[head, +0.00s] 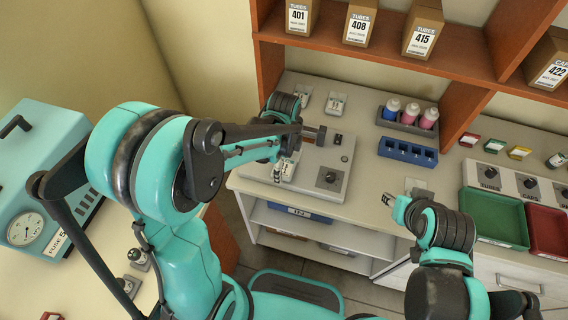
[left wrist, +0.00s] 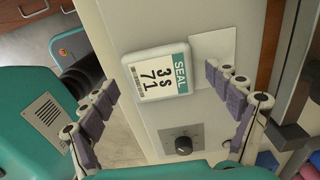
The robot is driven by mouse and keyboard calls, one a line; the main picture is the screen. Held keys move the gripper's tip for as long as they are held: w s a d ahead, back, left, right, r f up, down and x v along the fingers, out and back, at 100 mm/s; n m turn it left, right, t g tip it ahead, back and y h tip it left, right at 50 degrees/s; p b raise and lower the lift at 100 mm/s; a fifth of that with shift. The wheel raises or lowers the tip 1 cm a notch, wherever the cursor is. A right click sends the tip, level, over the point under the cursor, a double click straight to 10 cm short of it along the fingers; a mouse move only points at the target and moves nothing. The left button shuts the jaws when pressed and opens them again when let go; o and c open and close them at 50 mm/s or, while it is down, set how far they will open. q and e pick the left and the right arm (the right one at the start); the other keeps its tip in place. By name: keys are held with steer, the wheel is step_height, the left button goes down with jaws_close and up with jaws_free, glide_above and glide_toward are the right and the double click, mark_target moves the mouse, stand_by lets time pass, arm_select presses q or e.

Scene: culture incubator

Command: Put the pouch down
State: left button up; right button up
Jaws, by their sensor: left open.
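In the head view the pouch (head: 285,169) is partly covered by my left gripper (head: 291,156). My left gripper is open, its two fingers (left wrist: 161,82) apart on either side of the pouch, with gaps showing. My right gripper (head: 391,200) hangs at the counter's front edge at right; its fingers are too small to read.
The device (head: 336,163) with the knob (head: 328,178) stands on the counter. Two similar white pouches (head: 335,103) lie behind it. A blue rack (head: 408,152), a bottle tray (head: 408,125), a green tray (head: 494,218) and a red tray (head: 549,234) stand to the right.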

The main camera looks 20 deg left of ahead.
mark_target(284, 167)
arm_select(q)
step_height(284, 167, up, 12)
steer(key=p, duration=0.4)
steer(key=s+a+r+n+t, duration=0.2)
steer(key=s+n, duration=0.3)
steer(key=n, duration=0.4)
steer(key=s+a+r+n+t, duration=0.2)
steer(key=s+n+t, duration=0.3)
steer(key=n, duration=0.4)
steer(key=shift+s+a+r, duration=0.15)
steer(key=shift+a+r, duration=0.1)
steer(key=shift+a, duration=0.1)
steer(key=shift+f, duration=0.1)
step_height(284, 167, down, 4)
steer(key=b, duration=0.4)
steer(key=shift+f+b, duration=0.15)
steer(key=shift+b, duration=0.2)
steer(key=shift+o, duration=0.5)
